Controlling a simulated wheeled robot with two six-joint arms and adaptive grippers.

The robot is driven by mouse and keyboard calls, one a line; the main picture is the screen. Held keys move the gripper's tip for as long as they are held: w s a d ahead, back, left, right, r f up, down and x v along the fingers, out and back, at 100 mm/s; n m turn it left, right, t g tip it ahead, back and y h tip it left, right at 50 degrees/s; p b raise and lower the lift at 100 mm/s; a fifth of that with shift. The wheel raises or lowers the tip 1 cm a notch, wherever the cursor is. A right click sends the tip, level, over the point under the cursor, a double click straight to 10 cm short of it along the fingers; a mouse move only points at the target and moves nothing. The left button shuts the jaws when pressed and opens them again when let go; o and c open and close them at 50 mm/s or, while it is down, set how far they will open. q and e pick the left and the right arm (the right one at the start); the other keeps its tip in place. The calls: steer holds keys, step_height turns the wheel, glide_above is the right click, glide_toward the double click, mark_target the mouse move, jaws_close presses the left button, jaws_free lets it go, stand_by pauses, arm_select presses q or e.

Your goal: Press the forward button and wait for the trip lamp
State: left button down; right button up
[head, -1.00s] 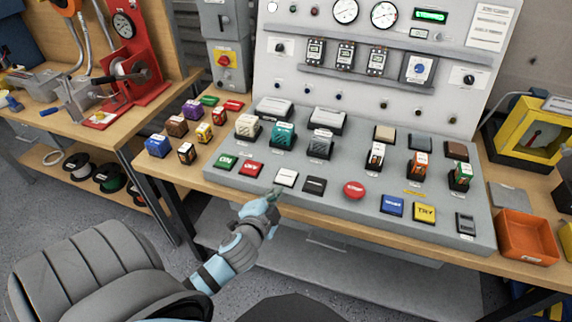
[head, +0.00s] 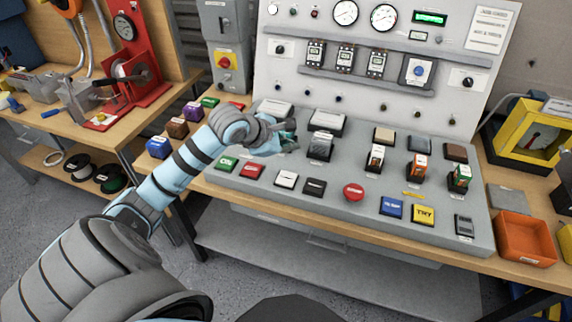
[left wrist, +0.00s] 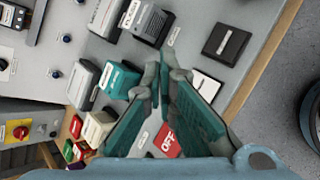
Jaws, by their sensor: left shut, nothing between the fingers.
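My left gripper (head: 290,138) is shut and empty, above the sloped grey desk panel, near the grey block (head: 320,147). In the left wrist view its closed fingertips (left wrist: 162,72) point toward the blocks. A white button (head: 286,179) and a black button (head: 314,187) sit side by side at the panel's front; I cannot read which one is forward. They also show in the left wrist view, the white one (left wrist: 206,86) partly behind a finger and the black one (left wrist: 226,43) clear. Small lamps, one red (head: 315,11), line the back panel's top; I cannot tell which is the trip lamp. My right gripper is out of view.
The green ON button (head: 227,164), red OFF button (head: 251,171), red round button (head: 353,193), blue button (head: 391,207) and yellow TRY button (head: 423,213) share the front row. An orange tray (head: 526,238) stands at right. My left arm covers part of the bench.

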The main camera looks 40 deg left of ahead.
arm_select(q)
steer(key=b, duration=0.5)
glide_above(288, 180)
step_height(288, 180, down, 8)
steer(key=shift+r, duration=0.1)
steer(key=shift+f+b, duration=0.6)
steer(key=shift+b, duration=0.15)
stand_by(0.6)
steer(key=shift+f+b, duration=0.4)
steer(key=shift+b, duration=0.1)
steer(key=shift+f+b, duration=0.45)
steer(key=shift+b, duration=0.05)
stand_by(0.5)
steer(key=shift+r, duration=0.15)
steer(key=shift+r+p, duration=0.5)
steer(key=shift+r, duration=0.25)
